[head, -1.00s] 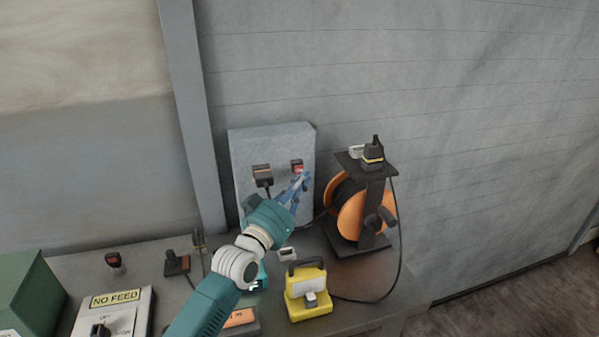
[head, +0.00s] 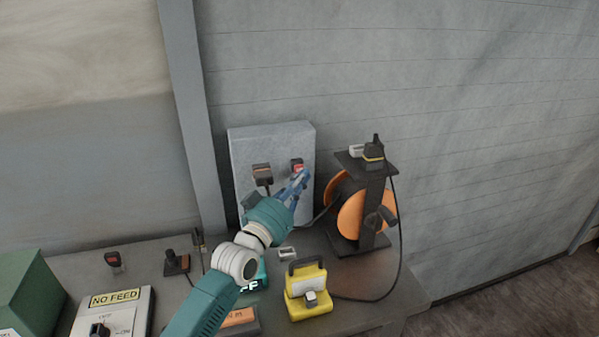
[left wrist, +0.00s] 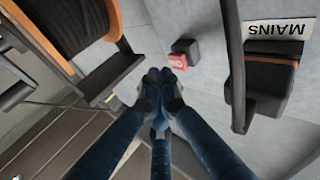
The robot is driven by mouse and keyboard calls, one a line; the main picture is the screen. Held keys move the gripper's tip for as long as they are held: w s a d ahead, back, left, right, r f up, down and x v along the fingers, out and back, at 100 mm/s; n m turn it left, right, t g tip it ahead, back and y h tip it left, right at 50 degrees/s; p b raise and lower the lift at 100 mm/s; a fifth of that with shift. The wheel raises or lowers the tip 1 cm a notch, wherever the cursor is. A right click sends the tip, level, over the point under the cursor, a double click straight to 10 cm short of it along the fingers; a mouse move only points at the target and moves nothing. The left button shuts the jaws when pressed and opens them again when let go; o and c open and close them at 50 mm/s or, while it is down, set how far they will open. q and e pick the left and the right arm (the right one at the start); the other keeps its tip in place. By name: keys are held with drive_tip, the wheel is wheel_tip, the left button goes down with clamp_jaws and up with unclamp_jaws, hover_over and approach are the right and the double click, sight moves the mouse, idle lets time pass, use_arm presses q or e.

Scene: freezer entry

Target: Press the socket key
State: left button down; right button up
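The socket key is a small red key (head: 297,169) on the front of a grey box (head: 246,150) against the wall. In the left wrist view the red key (left wrist: 178,62) lies just beyond my fingertips, with a dark block beside it. My left gripper (head: 302,174) is in front of the box, its blue fingers close to the key. In the left wrist view the left gripper (left wrist: 160,76) has its fingertips together with nothing between them. I cannot tell whether they touch the key. My right gripper is not in view.
A dark plug (head: 262,174) with a cable sits left of the key, under a MAINS label (left wrist: 276,31). An orange cable reel (head: 352,214) stands close on the right. A yellow lamp (head: 306,290) and a NO FEED panel (head: 116,316) are on the bench.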

use_arm(q)
drive_tip(key=shift+w+a, duration=0.1)
drive_tip(key=shift+w, duration=0.1)
idle(0.3)
drive_tip(key=shift+w+a+b, duration=0.15)
drive_tip(key=shift+w+b, duration=0.3)
idle(0.3)
drive_tip(key=shift+s+d+p, duration=0.3)
drive_tip(key=shift+s+p, duration=0.55)
drive_tip(key=shift+s, duration=0.1)
drive_tip(key=s+d+p, duration=0.2)
drive_tip(key=s+p, duration=0.2)
drive_tip(key=s, duration=0.1)
drive_tip(key=shift+s, duration=0.35)
